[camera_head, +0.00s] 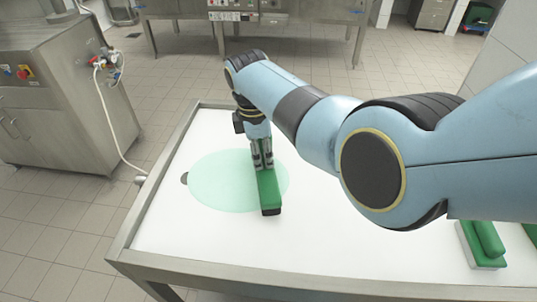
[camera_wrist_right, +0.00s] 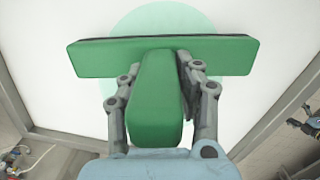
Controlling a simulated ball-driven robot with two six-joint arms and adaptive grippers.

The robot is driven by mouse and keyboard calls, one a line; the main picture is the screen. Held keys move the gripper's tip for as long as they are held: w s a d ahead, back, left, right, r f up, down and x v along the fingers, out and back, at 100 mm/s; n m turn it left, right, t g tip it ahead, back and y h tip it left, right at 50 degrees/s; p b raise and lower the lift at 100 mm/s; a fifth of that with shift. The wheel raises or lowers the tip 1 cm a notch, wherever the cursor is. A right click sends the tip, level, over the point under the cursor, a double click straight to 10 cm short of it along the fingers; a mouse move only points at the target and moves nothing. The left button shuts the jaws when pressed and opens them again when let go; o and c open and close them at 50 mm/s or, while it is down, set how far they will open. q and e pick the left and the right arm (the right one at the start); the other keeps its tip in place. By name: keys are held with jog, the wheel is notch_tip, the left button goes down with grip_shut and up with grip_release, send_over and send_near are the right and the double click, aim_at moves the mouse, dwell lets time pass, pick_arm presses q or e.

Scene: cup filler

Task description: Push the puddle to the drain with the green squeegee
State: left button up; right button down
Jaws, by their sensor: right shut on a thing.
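The green squeegee (camera_head: 267,188) is on the white table, standing over the right part of the puddle. My right gripper (camera_head: 262,160) is shut on its handle. In the right wrist view my right gripper (camera_wrist_right: 160,85) has a finger on each side of the handle, and the squeegee's wide head (camera_wrist_right: 225,55) lies across the view. The pale green puddle (camera_head: 222,180) is a large round patch, partly hidden by the squeegee. My left gripper is not in view.
The white table (camera_head: 330,235) has a raised metal rim. Another green tool (camera_head: 484,243) lies at the right of the table, with part of a further green thing at the picture's edge. A steel machine (camera_head: 60,100) stands left of the table. The front middle of the table is clear.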

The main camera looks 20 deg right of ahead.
jog(key=shift+w+a+f+b, duration=0.1)
jog(key=shift+w+a+b, duration=0.25)
jog(key=shift+a+b, duration=0.35)
jog(key=shift+w+a+r+b, duration=0.1)
jog(key=shift+w+a+b, duration=0.3)
jog(key=shift+a, duration=0.55)
jog(key=shift+w+a+f+b, duration=0.1)
jog(key=shift+w+a+b, duration=0.2)
jog(key=shift+a+b, duration=0.4)
jog(key=shift+w+a, duration=0.25)
jog(key=shift+a, duration=0.4)
jog(key=a+b, duration=0.1)
jog(key=w+a+b, duration=0.1)
jog(key=b, duration=0.1)
jog(key=shift+w+a+r, duration=0.1)
jog(key=shift+a+r, duration=0.1)
jog(key=shift+a, duration=0.3)
jog(key=shift+r, duration=0.1)
jog(key=shift+a, duration=0.1)
notch_tip(320, 180, up, 7)
jog(key=p, duration=0.7)
